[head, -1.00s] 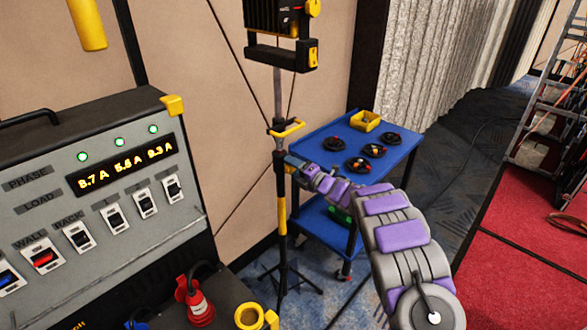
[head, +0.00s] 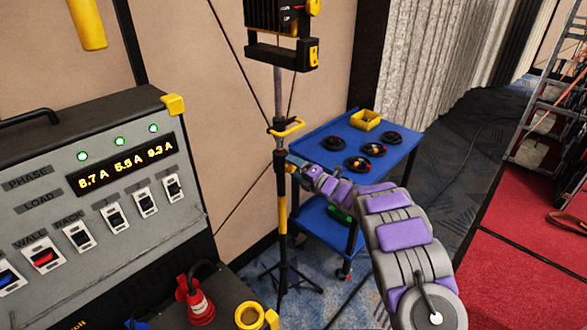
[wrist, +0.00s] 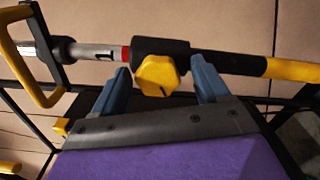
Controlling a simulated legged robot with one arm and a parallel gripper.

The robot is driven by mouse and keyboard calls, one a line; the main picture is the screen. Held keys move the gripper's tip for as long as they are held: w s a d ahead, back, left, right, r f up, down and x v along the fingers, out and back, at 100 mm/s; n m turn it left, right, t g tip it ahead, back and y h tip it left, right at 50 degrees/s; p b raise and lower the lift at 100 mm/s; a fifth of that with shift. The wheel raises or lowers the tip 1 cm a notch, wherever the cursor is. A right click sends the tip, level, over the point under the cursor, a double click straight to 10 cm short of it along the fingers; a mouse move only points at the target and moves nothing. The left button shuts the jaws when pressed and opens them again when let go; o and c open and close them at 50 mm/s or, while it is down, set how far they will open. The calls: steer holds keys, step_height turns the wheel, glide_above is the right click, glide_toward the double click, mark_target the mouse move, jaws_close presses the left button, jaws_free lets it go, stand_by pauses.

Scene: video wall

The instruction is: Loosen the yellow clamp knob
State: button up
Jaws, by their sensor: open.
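The yellow clamp knob (wrist: 157,76) sits on the black collar of a light stand and shows in the wrist view. My gripper (wrist: 160,66) is open, with one blue finger on each side of the knob. I see gaps between the knob and both fingers, and nothing is gripped. In the head view my gripper (head: 289,164) is at the stand's pole (head: 281,205), below a yellow handle (head: 287,128); the knob cannot be made out there.
A blue cart (head: 318,143) with coiled cables stands right behind the stand. A grey power panel (head: 60,225) with lit readouts fills the left. A lamp head (head: 280,35) tops the pole. A red platform (head: 515,260) and a ladder are at right.

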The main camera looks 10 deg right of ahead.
steer(key=p+v, duration=0.2)
steer(key=v, duration=1.4)
steer(key=shift+s+p, duration=0.2)
steer(key=shift+p, duration=0.1)
steer(key=shift+d, duration=0.1)
steer(key=d+r+m+g+h, duration=0.1)
steer(key=d+r+m+h, duration=0.75)
steer(key=d+h, duration=0.2)
steer(key=s+r+m+g+h, duration=0.4)
steer(key=s+m+h, duration=0.1)
steer(key=s+m, duration=0.45)
steer(key=s+a+m+g+y, duration=0.1)
steer(key=s+a+m+g, duration=0.2)
steer(key=s+a, duration=0.4)
steer(key=s+a+f+m+g+y, duration=0.1)
steer(key=s+a+m+g, duration=0.3)
steer(key=s, duration=1.6)
steer(key=s+a+f+m+g+y, duration=0.1)
steer(key=s+a+m+g+y, duration=0.2)
steer(key=s+a, duration=0.8)
steer(key=s+g, duration=0.1)
steer(key=s, duration=0.2)
